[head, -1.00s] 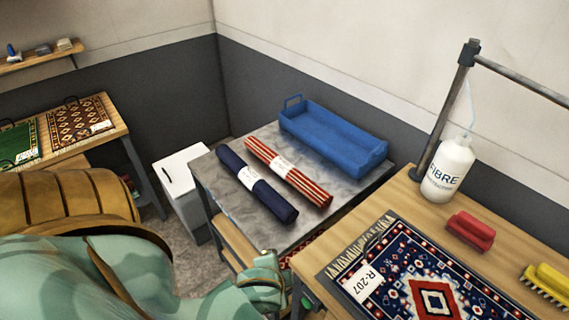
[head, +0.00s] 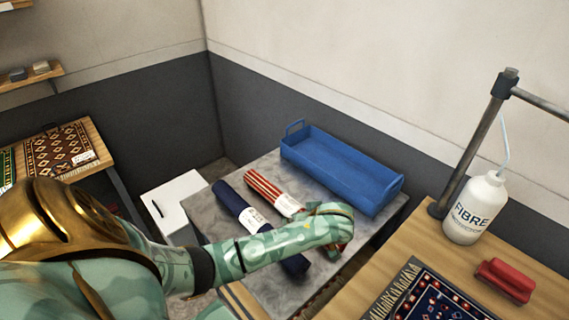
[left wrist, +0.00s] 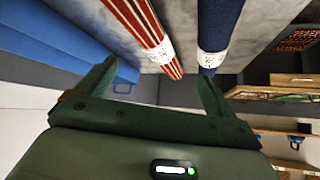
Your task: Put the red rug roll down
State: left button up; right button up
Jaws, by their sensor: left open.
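The red-striped rug roll (head: 272,192), with a white paper band, lies on the grey tabletop (head: 308,190). My left gripper (head: 338,232) is over its near end, and my forearm and hand hide part of it. In the left wrist view my left gripper (left wrist: 155,88) is open, and the red rug roll (left wrist: 138,22) runs between the lines of its two fingers. Whether the fingers touch the roll, I cannot tell. The right gripper is not in view.
A navy roll (head: 230,199) lies parallel, left of the red one; in the left wrist view the navy roll (left wrist: 222,25) is beside the right finger. A blue tray (head: 340,170) stands behind. A wooden bench with a fibre bottle (head: 474,211) and red brush (head: 505,280) is at right.

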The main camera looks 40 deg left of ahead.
aim_at(292, 208)
pick_arm(q)
jog(key=shift+n, duration=0.8)
jog(key=b+x, duration=0.1)
jog(key=x, duration=0.3)
jog(key=a+r+b+x, duration=0.1)
jog(key=b+x, duration=0.1)
jog(key=x, duration=0.1)
jog(key=b+x, duration=0.2)
jog(key=x, duration=0.2)
jog(key=shift+w+a, duration=0.4)
jog(key=shift+w, duration=0.1)
jog(key=b+x, duration=0.3)
jog(key=x, duration=0.1)
jog(key=shift+w+f, duration=0.15)
jog(key=shift+f, duration=0.15)
jog(key=shift+w+a+f+b, duration=0.2)
jog(key=shift+a+b, duration=0.15)
jog(key=shift+a, duration=0.05)
jog(key=shift+s+r, duration=0.1)
jog(key=shift+r, duration=0.05)
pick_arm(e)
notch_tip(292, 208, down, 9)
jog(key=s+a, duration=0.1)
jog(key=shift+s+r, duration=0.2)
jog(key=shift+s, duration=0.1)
